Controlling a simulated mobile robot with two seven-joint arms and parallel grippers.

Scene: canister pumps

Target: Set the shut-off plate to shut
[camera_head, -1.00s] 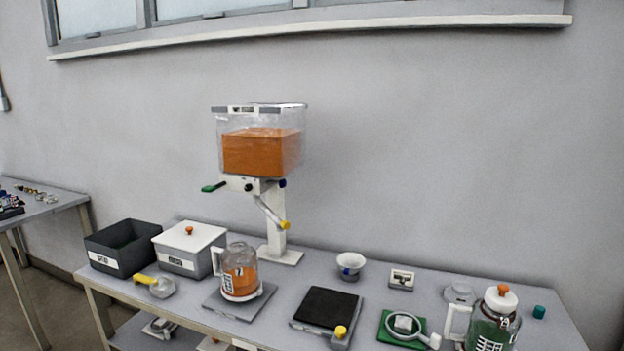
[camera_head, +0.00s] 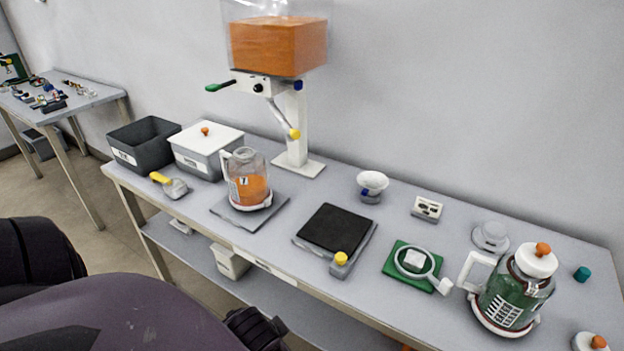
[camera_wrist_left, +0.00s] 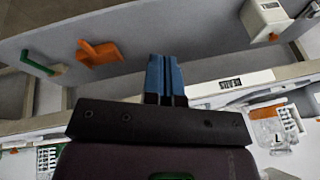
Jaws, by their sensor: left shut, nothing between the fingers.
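The dispenser's hopper (camera_head: 278,46) holds orange contents and stands on a white post on the table. Below it is a white valve body (camera_head: 258,88) with a dark knob. A green handle (camera_head: 217,87) sticks out to its left, apparently the shut-off plate's grip. Whether the plate is open or shut cannot be made out. A yellow-tipped lever (camera_head: 284,120) hangs below. My left gripper (camera_wrist_left: 165,78) shows as blue fingers pressed together and empty in the left wrist view, away from the dispenser. My right gripper is not in view.
A jar with orange contents (camera_head: 247,182) stands on a grey plate before the dispenser. A dark bin (camera_head: 142,146) and a white-lidded box (camera_head: 206,150) are to its left. A black-topped scale (camera_head: 334,229) and a green-filled jar (camera_head: 512,290) are to the right.

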